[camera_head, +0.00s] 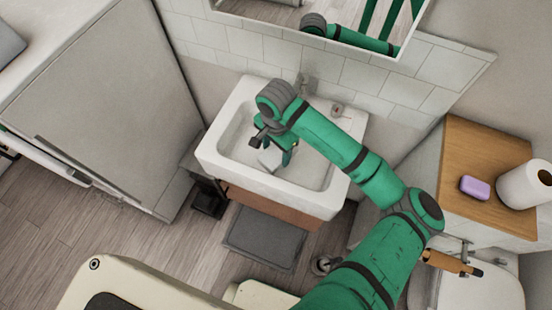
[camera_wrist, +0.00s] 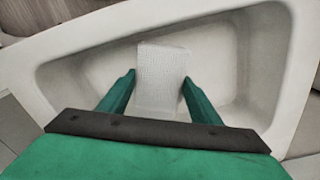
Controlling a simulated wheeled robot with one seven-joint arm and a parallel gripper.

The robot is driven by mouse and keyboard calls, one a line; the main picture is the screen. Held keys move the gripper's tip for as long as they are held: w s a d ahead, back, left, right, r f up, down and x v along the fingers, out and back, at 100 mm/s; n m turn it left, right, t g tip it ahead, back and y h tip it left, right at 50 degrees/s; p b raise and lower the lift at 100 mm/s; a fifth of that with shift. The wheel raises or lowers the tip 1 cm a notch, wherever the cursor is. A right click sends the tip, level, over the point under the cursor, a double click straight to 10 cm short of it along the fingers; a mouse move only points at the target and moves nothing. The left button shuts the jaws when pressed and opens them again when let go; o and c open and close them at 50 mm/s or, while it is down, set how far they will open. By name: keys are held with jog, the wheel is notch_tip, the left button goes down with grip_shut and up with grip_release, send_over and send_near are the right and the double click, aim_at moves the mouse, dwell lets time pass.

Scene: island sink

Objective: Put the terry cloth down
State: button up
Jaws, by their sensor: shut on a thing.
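The terry cloth (camera_wrist: 162,75) is a pale, textured, block-like piece between my fingers in the wrist view. It also shows in the head view as a small whitish patch (camera_head: 270,158) under my wrist. My gripper (camera_wrist: 158,88) is shut on it, with one green finger on each side. In the head view my gripper (camera_head: 285,155) is over the basin of the white sink (camera_head: 222,165). I cannot tell whether the cloth touches the basin floor.
A faucet (camera_head: 306,84) stands at the sink's back edge, with a small red-marked item (camera_head: 337,110) beside it. A wooden counter (camera_head: 485,145) at right holds purple soap (camera_head: 475,187) and a paper roll (camera_head: 524,185). A dark grey mat (camera_head: 265,238) lies below the sink.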

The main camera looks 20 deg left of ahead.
aim_at(276, 160)
jog(key=shift+f, duration=3)
jog(key=shift+f, duration=0.1)
jog(key=o, duration=1.1)
